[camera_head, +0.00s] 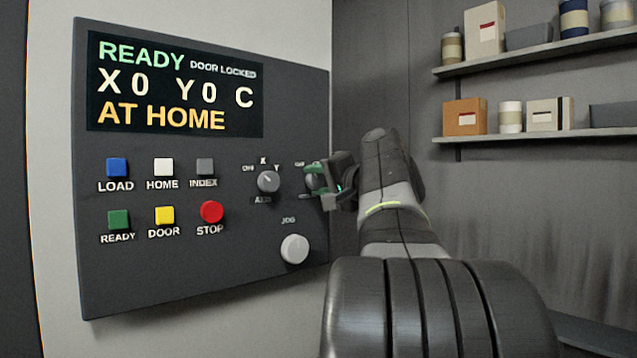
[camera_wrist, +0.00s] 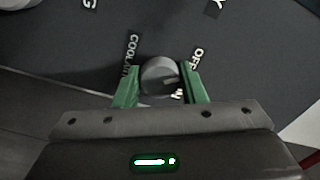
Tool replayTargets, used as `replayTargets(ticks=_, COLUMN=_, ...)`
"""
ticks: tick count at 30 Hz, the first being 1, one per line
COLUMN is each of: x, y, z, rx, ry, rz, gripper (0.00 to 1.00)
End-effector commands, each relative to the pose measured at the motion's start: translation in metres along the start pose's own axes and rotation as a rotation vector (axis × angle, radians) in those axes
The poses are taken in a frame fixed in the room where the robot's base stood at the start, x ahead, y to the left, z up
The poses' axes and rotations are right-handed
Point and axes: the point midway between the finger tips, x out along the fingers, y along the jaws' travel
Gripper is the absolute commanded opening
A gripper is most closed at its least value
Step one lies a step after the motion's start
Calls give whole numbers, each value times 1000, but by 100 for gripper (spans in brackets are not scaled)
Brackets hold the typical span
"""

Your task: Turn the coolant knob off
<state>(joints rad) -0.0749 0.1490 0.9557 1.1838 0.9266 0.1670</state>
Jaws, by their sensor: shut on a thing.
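The coolant knob (camera_wrist: 158,76) is a round grey knob with a pointer mark, on the dark control panel (camera_head: 200,285). In the wrist view it sits between the two green fingers of my gripper (camera_wrist: 160,88), which are shut on its sides. The word "COOLANT" lies left of it and "OFF" to its upper right; another label beside the right finger is partly hidden. The pointer mark is on the knob's lower right, toward that partly hidden label. In the head view my gripper (camera_head: 322,184) is at the panel's right side and covers part of the knob (camera_head: 313,180).
An axis knob (camera_head: 268,181) is close left of my gripper, and a white jog knob (camera_head: 294,248) is below. Several push buttons, including a red stop button (camera_head: 211,212), are farther left. The display (camera_head: 175,85) reads READY, DOOR LOCKED, AT HOME. Shelves (camera_head: 540,137) hold boxes and cans at right.

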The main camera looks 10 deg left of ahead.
Motion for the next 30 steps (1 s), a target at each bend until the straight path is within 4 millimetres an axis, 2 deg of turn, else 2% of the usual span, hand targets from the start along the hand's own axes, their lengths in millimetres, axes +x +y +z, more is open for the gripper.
replayTargets(ticks=3, x=0, y=2, z=0, rx=0, ry=-2, rz=3, gripper=15)
replayTargets(ticks=4, x=0, y=2, z=0, rx=0, ry=-2, rz=3, gripper=43)
replayTargets(ticks=6, x=0, y=2, z=0, rx=0, ry=-2, rz=2, gripper=57)
replayTargets(ticks=7, x=0, y=1, z=0, rx=0, ry=-1, rz=2, gripper=59)
replayTargets(ticks=15, x=-1, y=1, z=0, rx=0, ry=0, rz=1, gripper=59)
replayTargets(ticks=19, x=-10, y=1, z=-1, rx=-1, ry=3, rz=2, gripper=59)
replayTargets(ticks=30, x=-76, y=2, z=-1, rx=-1, ry=5, rz=3, gripper=59)
